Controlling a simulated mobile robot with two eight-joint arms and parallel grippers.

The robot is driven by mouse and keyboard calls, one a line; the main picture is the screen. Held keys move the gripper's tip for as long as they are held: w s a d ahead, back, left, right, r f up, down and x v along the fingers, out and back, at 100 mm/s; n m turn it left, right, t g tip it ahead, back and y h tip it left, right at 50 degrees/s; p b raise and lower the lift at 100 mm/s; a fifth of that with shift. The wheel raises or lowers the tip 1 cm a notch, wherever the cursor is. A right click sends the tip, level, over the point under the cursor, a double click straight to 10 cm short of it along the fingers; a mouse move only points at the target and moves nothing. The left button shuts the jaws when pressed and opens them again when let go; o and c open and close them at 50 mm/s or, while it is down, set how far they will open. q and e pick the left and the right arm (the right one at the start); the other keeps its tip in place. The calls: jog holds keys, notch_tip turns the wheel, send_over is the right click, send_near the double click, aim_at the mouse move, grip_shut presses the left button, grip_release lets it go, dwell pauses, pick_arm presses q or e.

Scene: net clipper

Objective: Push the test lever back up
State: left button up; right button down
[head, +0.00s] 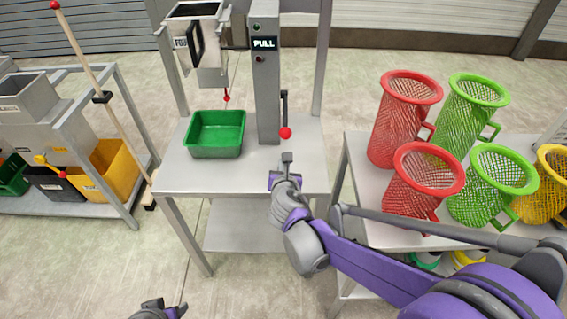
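The test lever (284,107) is a dark arm with a red ball (285,133) at its end. It sits on the right side of a grey post (265,80) and hangs down, the ball low over the table. My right gripper (287,158) is just in front of and below the ball in the picture. Its fingertips look like one narrow block, shut and empty, with a small gap to the ball. My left gripper (160,308) is only partly in view at the bottom edge, far from the lever; its fingers are not clear.
The post's display reads PULL (264,43). A green tray (216,134) is on the table (235,176), below a grey hopper (198,45). A long red-tipped stick (100,95) leans at the left.

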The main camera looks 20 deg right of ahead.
jog(key=x, duration=0.7)
jog(key=shift+w, duration=0.2)
jog(key=shift+s+d+r+p, duration=0.15)
jog(key=shift+r+p, duration=0.15)
jog(key=shift+r, duration=0.7)
jog(key=shift+w+d+r+p, duration=0.15)
jog(key=shift+r+p, duration=0.15)
jog(key=shift+r, duration=0.7)
jog(key=shift+s, duration=0.1)
